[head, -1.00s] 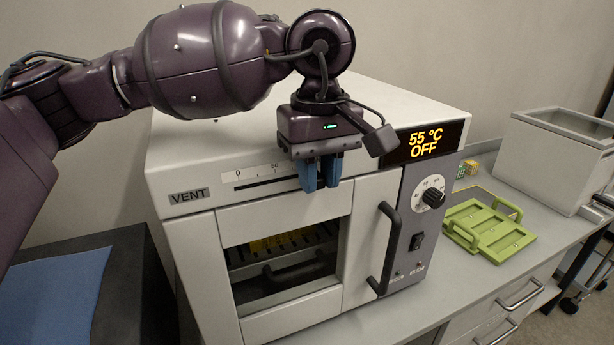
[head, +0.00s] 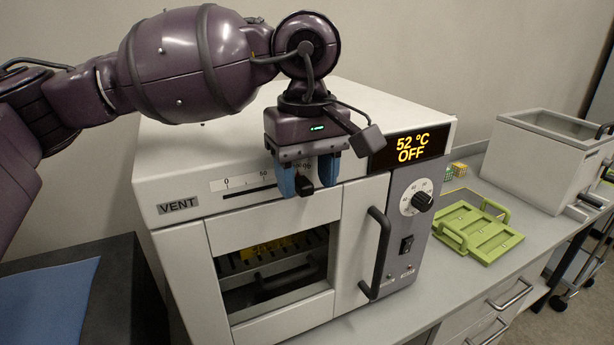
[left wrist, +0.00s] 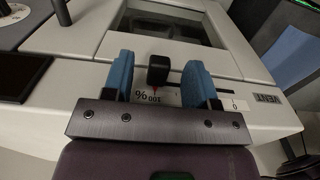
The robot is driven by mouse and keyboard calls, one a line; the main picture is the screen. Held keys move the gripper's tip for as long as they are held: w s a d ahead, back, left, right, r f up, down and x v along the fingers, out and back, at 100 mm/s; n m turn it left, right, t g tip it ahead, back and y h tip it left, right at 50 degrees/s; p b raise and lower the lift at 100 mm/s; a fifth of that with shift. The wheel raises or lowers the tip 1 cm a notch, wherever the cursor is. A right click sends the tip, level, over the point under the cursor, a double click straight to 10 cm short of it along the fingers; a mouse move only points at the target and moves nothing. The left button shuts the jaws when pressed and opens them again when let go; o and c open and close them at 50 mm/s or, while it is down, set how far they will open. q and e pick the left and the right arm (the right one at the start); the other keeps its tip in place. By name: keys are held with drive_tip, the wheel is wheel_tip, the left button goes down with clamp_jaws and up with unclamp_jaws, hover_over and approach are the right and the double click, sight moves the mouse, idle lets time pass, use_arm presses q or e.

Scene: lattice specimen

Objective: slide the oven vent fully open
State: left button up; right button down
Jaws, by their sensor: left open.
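The oven (head: 360,225) has a vent slot at its top front, beside a VENT label (head: 178,206). The scale strip (head: 240,182) reads 0 and 50, and its right part is mostly hidden by my gripper in the head view. The black vent knob (head: 303,181) sits at the strip's right part. In the left wrist view the knob (left wrist: 158,68) has a red pointer at the 100 % mark. My left gripper (head: 308,186) is open, its blue fingers on either side of the knob with gaps showing. My right gripper is not in view.
The oven's display (head: 410,148) reads 52 °C OFF. The door handle (head: 376,254) stands out below and right of my gripper. A blue mat (head: 45,305) lies at the left.

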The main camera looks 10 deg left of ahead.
sight(307, 185)
use_arm(q)
drive_tip(key=shift+r+p, duration=0.75)
drive_tip(key=shift+r, duration=1.9)
wheel_tip(307, 185, up, 11)
drive_tip(key=shift+f, duration=0.1)
